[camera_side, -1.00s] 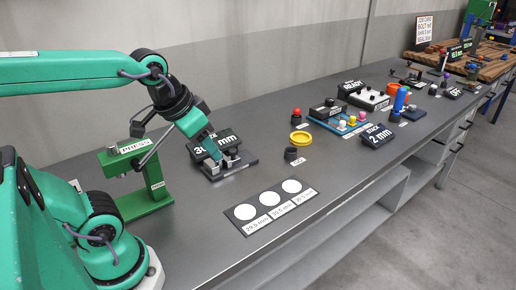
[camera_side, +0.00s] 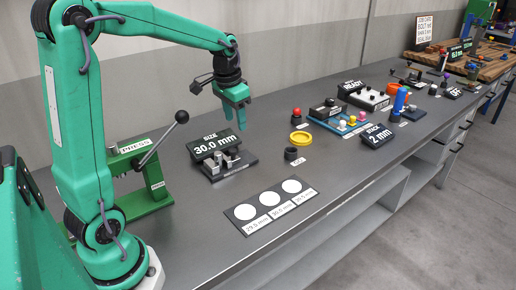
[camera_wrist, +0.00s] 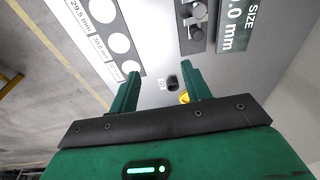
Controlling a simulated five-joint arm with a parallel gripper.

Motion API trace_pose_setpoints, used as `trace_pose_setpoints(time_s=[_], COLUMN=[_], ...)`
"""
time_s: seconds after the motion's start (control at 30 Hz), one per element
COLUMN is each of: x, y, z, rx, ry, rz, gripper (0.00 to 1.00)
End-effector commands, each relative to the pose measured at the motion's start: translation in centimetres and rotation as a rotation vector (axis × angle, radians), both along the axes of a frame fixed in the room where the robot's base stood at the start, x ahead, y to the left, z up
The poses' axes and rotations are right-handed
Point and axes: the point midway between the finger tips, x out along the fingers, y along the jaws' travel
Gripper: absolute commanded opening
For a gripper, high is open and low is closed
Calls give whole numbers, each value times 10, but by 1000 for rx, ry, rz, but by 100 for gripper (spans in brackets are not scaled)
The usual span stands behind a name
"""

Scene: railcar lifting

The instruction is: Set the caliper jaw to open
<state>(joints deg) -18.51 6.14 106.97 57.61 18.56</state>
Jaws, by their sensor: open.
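The caliper (camera_side: 230,164) sits on the bench, a dark base with metal jaw blocks, and its display behind reads "SIZE 30.0 mm" (camera_side: 216,143). Whether its jaw is open is too small to tell. In the wrist view the caliper (camera_wrist: 193,22) is at the top right. My gripper (camera_side: 237,122) is raised above and to the right of the caliper, apart from it. In the wrist view my gripper's two fingers (camera_wrist: 158,84) are spread with nothing held between them.
A green press (camera_side: 145,185) with a lever stands left of the caliper. A plate with three white circles (camera_side: 269,204) lies in front. A black cylinder (camera_side: 291,154) and yellow ring (camera_side: 300,137) are to the right. Bare bench lies around the plate.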

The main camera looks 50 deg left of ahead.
Motion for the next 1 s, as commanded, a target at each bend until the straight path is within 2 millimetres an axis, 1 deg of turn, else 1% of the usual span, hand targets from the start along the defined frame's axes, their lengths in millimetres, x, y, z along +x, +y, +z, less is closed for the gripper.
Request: trace_pose_setpoints(time_s=[0.03,0.3,0.5,0.6,0.7,1.0], x=[6,34,45,48,49,49], y=[10,58,87,96,100,101], z=[-8,-49,-79,-88,-93,-96], rx=[-5,-24,-42,-48,-51,-52], ry=[19,93,135,147,153,155], rz=[4,4,3,1,1,0], gripper=[48,48,48,48,48,48])
